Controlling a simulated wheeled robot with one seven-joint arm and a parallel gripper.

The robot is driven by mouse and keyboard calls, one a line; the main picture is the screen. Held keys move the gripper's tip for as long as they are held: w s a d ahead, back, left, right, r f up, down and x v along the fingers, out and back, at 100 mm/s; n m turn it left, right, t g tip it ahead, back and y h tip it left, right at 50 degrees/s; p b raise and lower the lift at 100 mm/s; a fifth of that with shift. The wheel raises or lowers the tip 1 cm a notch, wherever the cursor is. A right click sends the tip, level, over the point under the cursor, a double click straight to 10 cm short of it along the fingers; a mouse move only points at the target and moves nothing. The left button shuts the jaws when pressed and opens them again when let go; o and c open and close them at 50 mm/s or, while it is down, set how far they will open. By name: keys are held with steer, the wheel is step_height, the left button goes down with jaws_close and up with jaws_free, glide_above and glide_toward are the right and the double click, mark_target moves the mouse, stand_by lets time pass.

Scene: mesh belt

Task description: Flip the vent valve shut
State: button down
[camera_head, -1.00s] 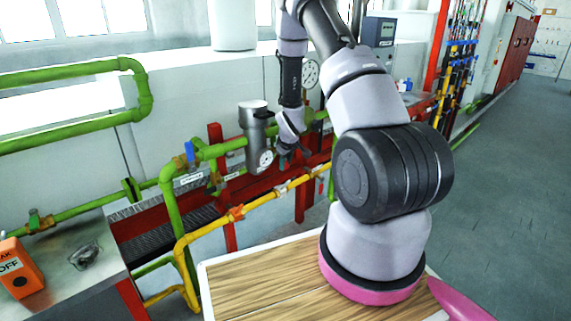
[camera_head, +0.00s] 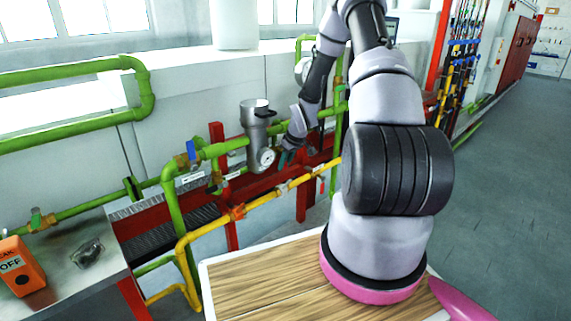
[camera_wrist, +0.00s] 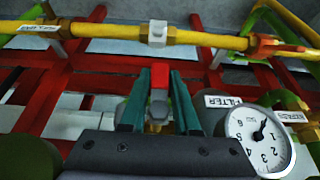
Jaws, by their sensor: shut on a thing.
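My gripper (camera_wrist: 158,88) has two teal fingers, closed on a small red handle (camera_wrist: 159,82) that shows between their tips in the wrist view. I take this handle to be the vent valve's; I cannot read a label for it. A brass-coloured fitting (camera_wrist: 155,112) lies behind it, partly hidden by the fingers. In the head view my gripper (camera_head: 285,158) is just right of the grey filter housing with its gauge; the handle cannot be made out there.
The grey filter housing (camera_head: 256,130) and its gauge (camera_wrist: 258,138) are close beside my gripper. A yellow pipe (camera_wrist: 110,31) crosses beyond the fingers. Red frame bars (camera_head: 218,160) and green pipes (camera_head: 172,215) surround the spot. A blue-handled valve (camera_head: 191,150) is farther left.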

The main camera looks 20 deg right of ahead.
steer(key=shift+s, duration=0.1)
steer(key=c, duration=0.7)
jaws_free()
steer(key=v, duration=1)
steer(key=shift+r, duration=0.35)
